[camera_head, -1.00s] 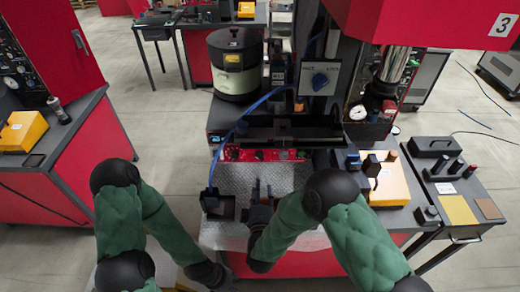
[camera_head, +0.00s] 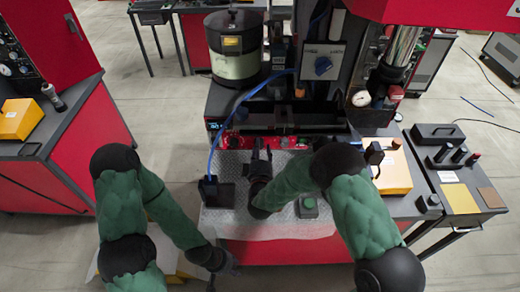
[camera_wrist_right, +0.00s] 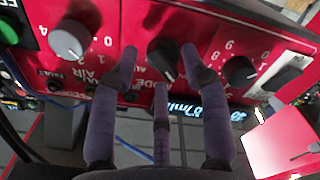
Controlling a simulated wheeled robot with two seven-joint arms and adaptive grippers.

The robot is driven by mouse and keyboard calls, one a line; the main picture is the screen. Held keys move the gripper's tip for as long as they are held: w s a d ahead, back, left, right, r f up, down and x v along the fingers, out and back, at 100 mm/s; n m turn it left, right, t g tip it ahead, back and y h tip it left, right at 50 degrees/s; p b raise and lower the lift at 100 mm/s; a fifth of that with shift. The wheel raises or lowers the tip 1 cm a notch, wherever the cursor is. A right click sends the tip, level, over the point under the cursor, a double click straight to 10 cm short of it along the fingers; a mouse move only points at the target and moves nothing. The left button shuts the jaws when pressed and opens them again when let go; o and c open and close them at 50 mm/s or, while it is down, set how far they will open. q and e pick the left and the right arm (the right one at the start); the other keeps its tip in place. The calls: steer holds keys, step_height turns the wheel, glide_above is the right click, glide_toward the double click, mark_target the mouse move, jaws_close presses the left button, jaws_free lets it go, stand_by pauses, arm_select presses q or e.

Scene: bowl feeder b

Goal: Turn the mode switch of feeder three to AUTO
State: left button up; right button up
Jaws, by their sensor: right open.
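The red control panel of the feeder (camera_head: 262,142) shows small in the head view, under the dark feeder base. In the right wrist view the panel (camera_wrist_right: 150,12) fills the top, upside down. Its black mode switch knob (camera_wrist_right: 164,60) sits in the middle beside partly covered lettering; I cannot read its setting. My right gripper (camera_wrist_right: 160,56) is open, its fingertips on either side of this knob; contact is unclear. In the head view the right gripper (camera_head: 261,150) points at the panel. My left gripper (camera_head: 222,272) hangs low near the bottom edge, its jaws unclear.
A grey knob (camera_wrist_right: 70,40) and a numbered black knob (camera_wrist_right: 240,70) flank the mode switch closely. A black tray (camera_head: 217,192) and a green button box (camera_head: 307,206) stand on the metal worktop (camera_head: 240,222).

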steer(key=shift+w, duration=0.1)
jaws_close()
stand_by(0.3)
steer(key=shift+f+m+b, duration=0.2)
steer(key=shift+m+b, duration=3.55)
steer(key=shift+m, duration=0.75)
steer(key=shift+f+m+b, duration=0.15)
steer(key=shift+m+b, duration=3.6)
steer(key=shift+m, duration=0.75)
